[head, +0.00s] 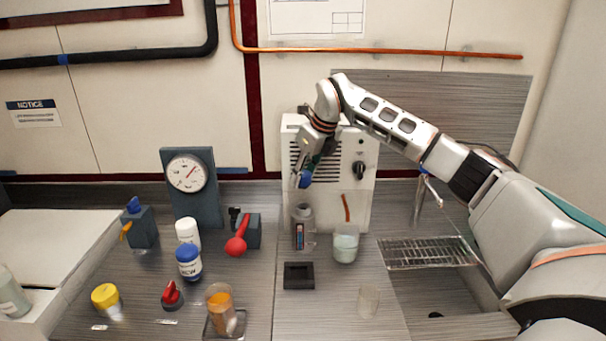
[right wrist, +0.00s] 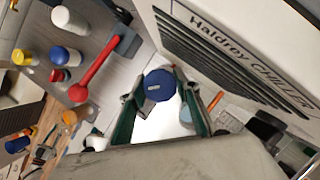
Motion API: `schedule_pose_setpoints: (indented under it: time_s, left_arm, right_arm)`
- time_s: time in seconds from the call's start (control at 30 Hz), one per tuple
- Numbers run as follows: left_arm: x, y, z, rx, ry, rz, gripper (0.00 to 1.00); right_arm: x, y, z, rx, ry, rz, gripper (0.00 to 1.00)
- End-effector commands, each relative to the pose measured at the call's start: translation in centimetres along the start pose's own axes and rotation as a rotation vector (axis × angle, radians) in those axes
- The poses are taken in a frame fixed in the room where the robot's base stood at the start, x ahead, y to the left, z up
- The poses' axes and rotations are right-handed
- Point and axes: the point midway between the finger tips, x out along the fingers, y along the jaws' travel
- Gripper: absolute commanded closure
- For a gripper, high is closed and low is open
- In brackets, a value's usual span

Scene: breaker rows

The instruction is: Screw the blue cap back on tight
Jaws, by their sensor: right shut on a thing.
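My right gripper (head: 306,174) is shut on the blue cap (head: 306,181) and holds it in the air in front of the white chiller. In the right wrist view the blue cap (right wrist: 159,86) sits between the two green-lined fingers (right wrist: 158,92). A grey bottle (head: 301,228) with a dark and red marking stands upright on the counter, below the cap and apart from it. No cap shows on its neck. In the right wrist view I cannot make out the grey bottle. My left gripper is not in view.
The white chiller (head: 345,160) stands close behind. A blue-lidded jar (head: 189,263) and red-handled valve (head: 237,246) are to the left. A sink rack (head: 428,252) lies right.

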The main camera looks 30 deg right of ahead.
Motion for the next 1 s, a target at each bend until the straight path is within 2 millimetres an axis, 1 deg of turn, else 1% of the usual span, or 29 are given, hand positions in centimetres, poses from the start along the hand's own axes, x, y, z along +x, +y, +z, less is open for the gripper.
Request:
schedule_pose_setpoints:
  time_s: [0.03, 0.17, 0.5, 0.6, 0.8, 1.0]
  left_arm:
    - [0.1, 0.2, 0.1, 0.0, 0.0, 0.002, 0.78]
    - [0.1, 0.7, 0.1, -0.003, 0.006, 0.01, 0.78]
    - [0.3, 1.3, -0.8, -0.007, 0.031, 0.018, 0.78]
    - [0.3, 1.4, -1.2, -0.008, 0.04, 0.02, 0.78]
    - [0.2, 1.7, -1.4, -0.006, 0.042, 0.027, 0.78]
    - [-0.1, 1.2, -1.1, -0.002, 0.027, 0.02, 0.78]
  right_arm:
    - [0.5, 0.0, -0.3, 0.0, 0.001, 0.0, 0.87]
    - [1.6, 0.0, -0.7, 0.0, 0.001, 0.001, 0.87]
    - [4.1, 0.0, -1.7, 0.0, 0.0, 0.001, 0.87]
    - [4.5, 0.0, -1.9, 0.0, 0.0, 0.001, 0.87]
    - [4.8, 0.0, -2.0, -0.001, 0.0, 0.001, 0.87]
    - [4.8, 0.0, -2.0, 0.0, 0.001, 0.001, 0.87]
